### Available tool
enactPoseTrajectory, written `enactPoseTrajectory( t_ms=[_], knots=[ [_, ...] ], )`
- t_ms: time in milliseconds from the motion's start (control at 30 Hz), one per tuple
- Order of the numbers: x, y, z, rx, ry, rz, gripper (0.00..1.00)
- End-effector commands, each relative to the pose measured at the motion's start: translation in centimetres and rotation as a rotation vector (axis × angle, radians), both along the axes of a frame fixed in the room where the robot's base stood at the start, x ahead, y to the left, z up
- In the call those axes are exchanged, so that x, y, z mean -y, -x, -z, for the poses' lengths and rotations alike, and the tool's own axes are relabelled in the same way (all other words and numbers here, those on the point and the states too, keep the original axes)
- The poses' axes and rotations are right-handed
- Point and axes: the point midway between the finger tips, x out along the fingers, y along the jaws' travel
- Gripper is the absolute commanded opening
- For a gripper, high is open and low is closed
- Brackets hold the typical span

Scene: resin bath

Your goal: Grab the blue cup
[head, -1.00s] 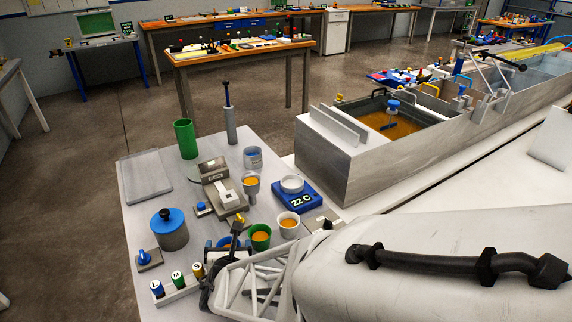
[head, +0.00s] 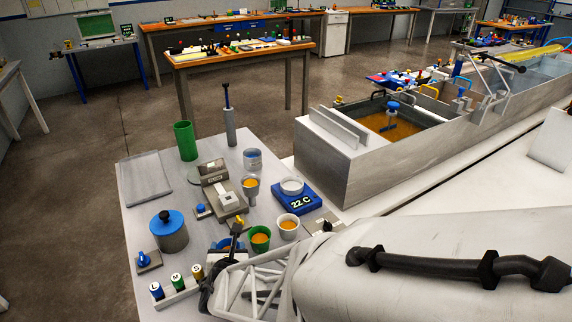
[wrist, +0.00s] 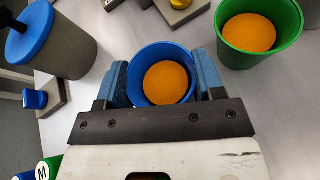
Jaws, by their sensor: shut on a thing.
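The blue cup (wrist: 163,76) holds orange liquid and stands between the fingers of my gripper (wrist: 162,84) in the wrist view. The blue-padded fingers are shut on its two sides. In the head view the cup (head: 228,243) is mostly hidden behind my gripper (head: 233,246), with a little of its blue rim showing. The cup looks upright. I cannot tell whether its base touches the table.
A green cup (wrist: 259,30) with orange liquid stands close to the right of the blue cup. A white cup (head: 288,227) is beyond it. A grey pot with a blue lid (head: 168,229) and a rack of labelled vials (head: 176,286) stand left. A blue scale (head: 297,200) is behind.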

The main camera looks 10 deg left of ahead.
Motion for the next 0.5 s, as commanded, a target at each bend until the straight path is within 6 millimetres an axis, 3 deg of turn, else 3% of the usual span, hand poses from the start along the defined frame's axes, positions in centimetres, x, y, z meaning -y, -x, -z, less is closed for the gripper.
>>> enactPoseTrajectory(
  t_ms=[167,400,500],
  knots=[
    [0.0,0.0,-0.8,0.001,-0.001,0.001,0.38],
    [0.0,0.0,-3.7,0.001,-0.003,0.0,0.38],
    [1.1,1.0,-3.6,0.0,0.0,-0.001,0.38]
  ],
)
